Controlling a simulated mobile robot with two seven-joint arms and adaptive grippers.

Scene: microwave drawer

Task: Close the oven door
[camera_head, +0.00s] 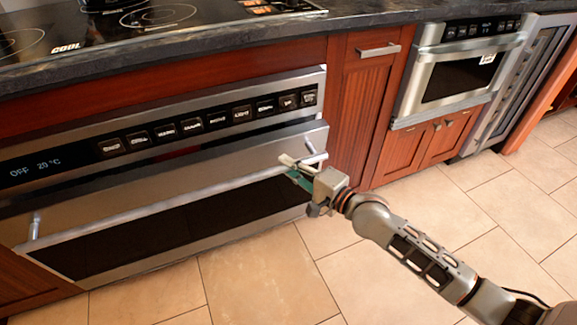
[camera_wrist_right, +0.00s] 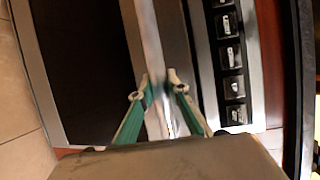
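The oven door (camera_head: 110,240) is a wide steel panel with a dark window, below the control panel at left. A dark band shows between the control panel and the door's top edge; I cannot tell exactly how far the door stands out. The long bar handle (camera_head: 150,208) crosses the door. My right gripper (camera_head: 303,163) is at the handle's right end. In the right wrist view, its two fingertips (camera_wrist_right: 160,85) lie on either side of the handle (camera_wrist_right: 150,35). Whether they grip it is unclear. My left gripper is out of view.
A dark countertop (camera_head: 200,47) with a cooktop (camera_head: 130,15) is above the oven. Wooden cabinets (camera_head: 360,100) and a smaller steel appliance (camera_head: 460,75) stand at right. The tiled floor (camera_head: 260,280) in front is clear.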

